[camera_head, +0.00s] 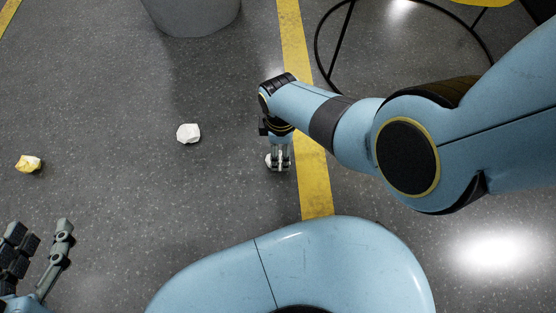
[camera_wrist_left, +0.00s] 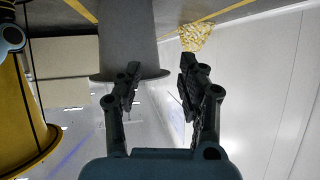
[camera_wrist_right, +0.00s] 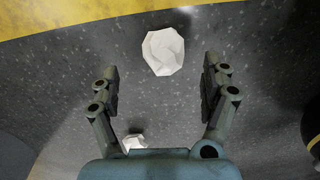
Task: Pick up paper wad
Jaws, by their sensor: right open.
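A white crumpled paper wad (camera_wrist_right: 163,52) lies on the floor just beyond and between the open fingertips of my right gripper (camera_wrist_right: 162,85) in the right wrist view. In the head view my right gripper (camera_head: 279,158) points down over this wad and partly hides it. A second white wad (camera_head: 188,133) lies on open floor to the left; in the right wrist view it is partly hidden behind the gripper base (camera_wrist_right: 134,142). A yellowish wad (camera_head: 29,164) lies at the far left. My left gripper (camera_head: 38,240) is open and empty at the lower left.
A grey bin (camera_head: 192,15) stands at the top of the head view. A yellow floor stripe (camera_head: 316,185) runs just right of my right gripper. A black round-framed stand (camera_head: 323,65) is at the upper right. The floor between the wads is clear.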

